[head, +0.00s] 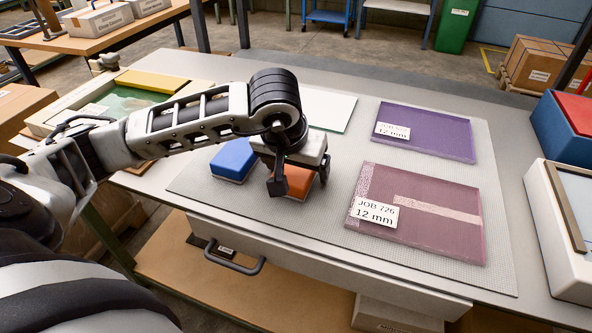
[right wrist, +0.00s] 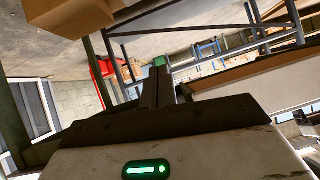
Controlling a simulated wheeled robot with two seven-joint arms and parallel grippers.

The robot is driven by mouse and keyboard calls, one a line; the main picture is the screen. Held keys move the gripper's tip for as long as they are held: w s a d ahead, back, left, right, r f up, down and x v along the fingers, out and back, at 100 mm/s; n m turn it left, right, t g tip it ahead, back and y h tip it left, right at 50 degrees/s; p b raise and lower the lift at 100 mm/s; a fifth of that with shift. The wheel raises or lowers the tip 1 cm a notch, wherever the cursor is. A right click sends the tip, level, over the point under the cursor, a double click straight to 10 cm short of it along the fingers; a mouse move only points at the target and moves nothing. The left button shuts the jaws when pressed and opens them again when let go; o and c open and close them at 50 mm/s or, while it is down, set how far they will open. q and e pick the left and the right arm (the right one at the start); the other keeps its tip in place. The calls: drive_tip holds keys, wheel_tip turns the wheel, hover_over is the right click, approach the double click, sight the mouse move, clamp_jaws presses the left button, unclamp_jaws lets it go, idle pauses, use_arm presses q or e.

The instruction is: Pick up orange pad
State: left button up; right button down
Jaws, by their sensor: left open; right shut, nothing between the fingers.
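The orange pad (head: 298,180) lies on the grey ribbed mat (head: 335,228), partly hidden under my left gripper. My left gripper (head: 297,184) is open and points down over the pad, with one finger on its near left side and the other at its right. I cannot tell whether the fingers touch the pad. My right gripper (right wrist: 165,80) shows in the right wrist view, shut and empty, away from the mat.
A blue pad (head: 234,160) sits just left of the orange one. A purple sheet (head: 425,131) and a mauve sheet (head: 425,240) with labels lie to the right. A drawer handle (head: 233,262) juts from the table front. Blue and white boxes stand at the right edge.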

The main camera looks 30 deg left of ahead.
use_arm(q)
drive_tip(key=shift+f+b, duration=0.15)
drive_tip(key=shift+b, duration=0.2)
idle(0.3)
drive_tip(key=c, duration=1.1)
